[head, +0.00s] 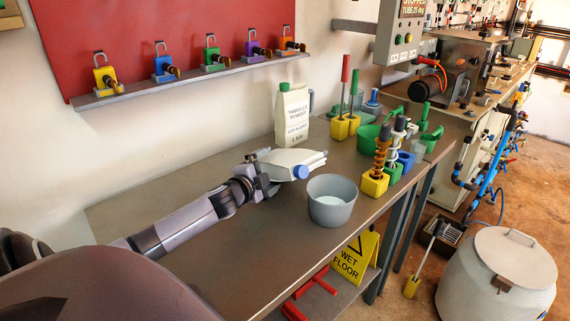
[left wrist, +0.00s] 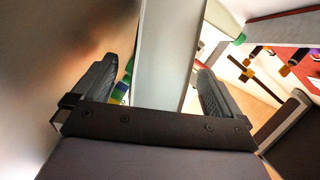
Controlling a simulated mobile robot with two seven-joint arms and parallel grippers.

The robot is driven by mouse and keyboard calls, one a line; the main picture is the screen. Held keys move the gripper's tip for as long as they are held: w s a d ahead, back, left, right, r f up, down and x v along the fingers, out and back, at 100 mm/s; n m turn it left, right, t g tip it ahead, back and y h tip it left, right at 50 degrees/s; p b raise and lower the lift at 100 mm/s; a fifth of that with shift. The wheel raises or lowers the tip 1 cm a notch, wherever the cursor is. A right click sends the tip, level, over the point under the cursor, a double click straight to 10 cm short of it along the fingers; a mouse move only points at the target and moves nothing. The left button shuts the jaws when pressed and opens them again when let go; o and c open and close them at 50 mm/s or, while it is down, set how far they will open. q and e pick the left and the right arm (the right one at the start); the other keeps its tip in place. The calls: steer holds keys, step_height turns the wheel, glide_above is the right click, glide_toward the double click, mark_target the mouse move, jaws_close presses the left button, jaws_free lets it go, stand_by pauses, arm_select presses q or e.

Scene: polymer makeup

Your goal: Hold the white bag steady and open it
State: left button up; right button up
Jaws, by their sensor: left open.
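A white bag (head: 297,159) with a blue cap (head: 300,172) is tilted on its side above the grey table, at the end of my left arm in the head view. My left gripper (head: 266,175) is at the bag's left end. In the left wrist view the pale side of the bag (left wrist: 167,50) stands between the two fingers of my left gripper (left wrist: 157,85), with gaps on both sides. The fingers are open. Whether either finger touches the bag is hard to tell. My right gripper is not in view.
A second white bag (head: 292,115) with a green cap stands upright behind. A grey bucket (head: 332,204) with pale contents stands just right of the held-out bag. Brushes in yellow and green blocks (head: 375,184) crowd the table's right end. The table's left part is clear.

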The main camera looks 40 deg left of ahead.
arm_select(q)
steer(key=shift+x, duration=1.25)
steer(key=shift+c, duration=0.3)
steer(key=c, duration=1)
steer(key=shift+r, duration=0.2)
steer(key=shift+c, duration=0.2)
step_height(320, 180, up, 20)
steer(key=p, duration=0.2)
steer(key=shift+p, duration=0.35)
steer(key=shift+f, duration=0.1)
